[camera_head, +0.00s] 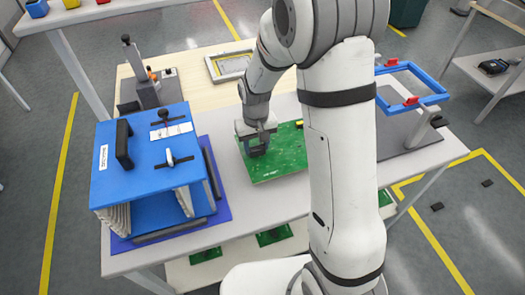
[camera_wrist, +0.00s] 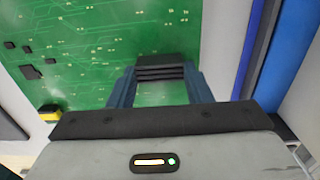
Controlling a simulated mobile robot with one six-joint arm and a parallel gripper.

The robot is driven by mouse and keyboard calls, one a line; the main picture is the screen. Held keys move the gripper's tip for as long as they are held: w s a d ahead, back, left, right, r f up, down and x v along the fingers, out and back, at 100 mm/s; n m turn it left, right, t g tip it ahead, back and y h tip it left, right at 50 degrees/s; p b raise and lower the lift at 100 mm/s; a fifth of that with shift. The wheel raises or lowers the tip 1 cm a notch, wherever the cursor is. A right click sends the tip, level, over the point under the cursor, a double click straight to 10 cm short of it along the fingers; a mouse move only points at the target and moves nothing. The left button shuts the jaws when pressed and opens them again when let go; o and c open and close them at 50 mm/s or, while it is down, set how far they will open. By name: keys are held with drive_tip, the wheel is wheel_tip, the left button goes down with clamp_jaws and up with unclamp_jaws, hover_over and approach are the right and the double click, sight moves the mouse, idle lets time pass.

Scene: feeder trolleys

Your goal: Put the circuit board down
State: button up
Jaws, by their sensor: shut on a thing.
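A green circuit board (camera_head: 282,160) is at the middle of the light table, partly hidden behind my arm in the head view. My gripper (camera_head: 256,147) is shut on the board's left part. In the wrist view the board (camera_wrist: 90,50) fills the upper left, with dark chips and light pads. The gripper's fingers (camera_wrist: 162,85) reach over its edge. I cannot tell whether the board touches the table or hangs just above it.
A blue box-shaped rack (camera_head: 140,180) with a black handle stands on a blue mat left of the board. A blue frame with red clamps (camera_head: 412,101) stands at the right. A grey tray (camera_head: 228,66) lies behind. More green boards (camera_head: 274,235) lie on the lower shelf.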

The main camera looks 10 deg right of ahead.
sight(257, 154)
drive_tip(key=shift+f, duration=2.15)
drive_tip(key=shift+f, duration=0.15)
drive_tip(key=o, duration=1.3)
wheel_tip(257, 154, up, 12)
drive_tip(key=shift+s+d+r, duration=0.1)
drive_tip(key=shift+r, duration=0.1)
drive_tip(key=s+d+r+t, duration=0.1)
drive_tip(key=s+d+r, duration=0.2)
drive_tip(key=s, duration=0.3)
drive_tip(key=s+d+r+m+t, duration=0.1)
drive_tip(key=s+d+r, duration=0.2)
drive_tip(key=s, duration=0.4)
drive_tip(key=s+d+r+m, duration=0.1)
drive_tip(key=s+d+r, duration=0.1)
drive_tip(key=s+r, duration=0.2)
drive_tip(key=shift+s+d+r+t, duration=0.15)
drive_tip(key=shift+s+d+t, duration=0.05)
drive_tip(key=shift+s, duration=0.4)
drive_tip(key=shift+s+d+r+t, duration=0.15)
drive_tip(key=shift+s+d+t, duration=0.05)
drive_tip(key=shift+s, duration=0.35)
